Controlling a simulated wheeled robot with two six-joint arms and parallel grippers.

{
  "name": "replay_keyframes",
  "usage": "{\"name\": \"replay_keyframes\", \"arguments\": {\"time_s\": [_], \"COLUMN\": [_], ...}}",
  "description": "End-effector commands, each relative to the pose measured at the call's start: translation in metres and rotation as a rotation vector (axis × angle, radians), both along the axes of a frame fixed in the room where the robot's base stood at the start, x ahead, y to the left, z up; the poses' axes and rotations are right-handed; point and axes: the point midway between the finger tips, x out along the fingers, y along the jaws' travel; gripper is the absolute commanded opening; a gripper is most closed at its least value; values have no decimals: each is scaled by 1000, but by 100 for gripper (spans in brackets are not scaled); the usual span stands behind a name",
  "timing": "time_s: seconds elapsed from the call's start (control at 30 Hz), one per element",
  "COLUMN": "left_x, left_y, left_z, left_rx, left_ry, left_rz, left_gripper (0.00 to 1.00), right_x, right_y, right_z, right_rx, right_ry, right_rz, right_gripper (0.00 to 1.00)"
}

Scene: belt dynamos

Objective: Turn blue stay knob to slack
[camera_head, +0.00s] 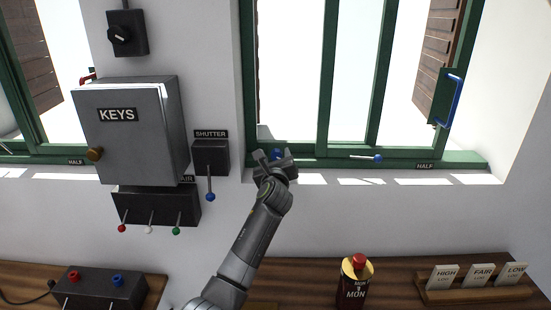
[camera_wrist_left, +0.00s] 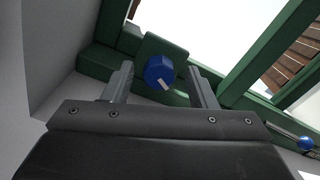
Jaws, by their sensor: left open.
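The blue stay knob (camera_wrist_left: 160,72) is a round blue knob with a pale pointer mark, mounted on a green block on the window frame. In the left wrist view it sits between the two fingers of my left gripper (camera_wrist_left: 162,85), which is open, with a gap on each side. In the head view the knob (camera_head: 277,154) shows only in part behind my left gripper (camera_head: 272,157), at the lower left corner of the right window. I cannot tell how deep the fingers reach around it. My right gripper is not in view.
A blue-tipped stay lever (camera_head: 365,157) lies along the sill, right of the knob. A shutter switch box (camera_head: 210,158) and a grey key cabinet (camera_head: 130,135) are on the wall at left. A bottle (camera_head: 355,283) and a card rack (camera_head: 472,291) stand on the table below.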

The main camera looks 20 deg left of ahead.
Motion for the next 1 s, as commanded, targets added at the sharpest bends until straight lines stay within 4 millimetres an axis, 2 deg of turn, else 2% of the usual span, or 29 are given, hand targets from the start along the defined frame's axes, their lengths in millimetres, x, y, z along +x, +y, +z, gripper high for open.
{"name": "replay_keyframes", "arguments": {"time_s": [0.03,0.37,0.67,1.0], "left_x": [0,0,0,0], "left_y": [0,0,0,1], "left_z": [0,0,0,-1], "left_rx": [0,0,-32,-235], "left_ry": [0,0,-9,-68], "left_rz": [0,0,0,-1], "left_gripper": [52,9,7,7], "right_x": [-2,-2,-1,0], "right_y": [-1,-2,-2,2], "right_z": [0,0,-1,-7], "right_rx": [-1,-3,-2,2], "right_ry": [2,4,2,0], "right_rz": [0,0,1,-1], "right_gripper": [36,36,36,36]}}
